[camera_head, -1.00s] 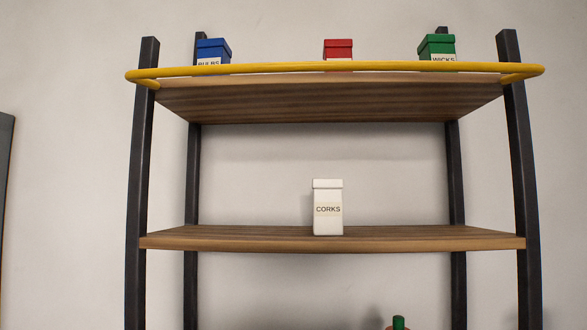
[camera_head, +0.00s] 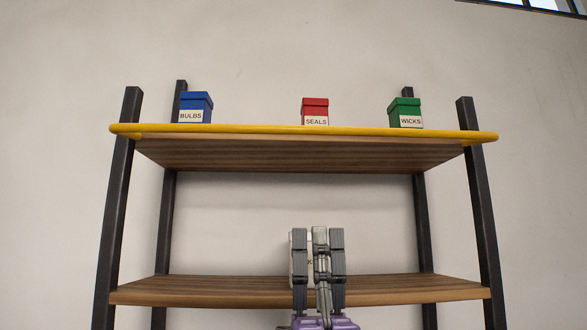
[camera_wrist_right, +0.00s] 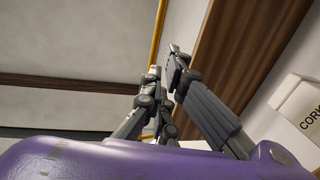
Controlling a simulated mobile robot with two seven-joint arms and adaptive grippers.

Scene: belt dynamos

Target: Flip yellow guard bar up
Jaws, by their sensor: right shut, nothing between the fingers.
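The yellow guard bar (camera_head: 305,131) runs along the front edge of the top shelf, its ends near the front posts. It also shows in the right wrist view (camera_wrist_right: 157,35), beyond the fingertips. My right gripper (camera_head: 318,236) is shut and empty, pointing up in front of the middle shelf and below the bar in the picture. In the right wrist view its fingers (camera_wrist_right: 164,62) point toward the bar; I cannot tell whether they touch it there. My left gripper is not in view.
The top shelf (camera_head: 300,155) bears boxes marked BULBS (camera_head: 193,108), SEALS (camera_head: 315,112) and WICKS (camera_head: 405,113). The white CORKS box (camera_wrist_right: 300,105) is mostly hidden behind my gripper in the head view. Dark posts (camera_head: 115,210) frame the middle shelf (camera_head: 410,288).

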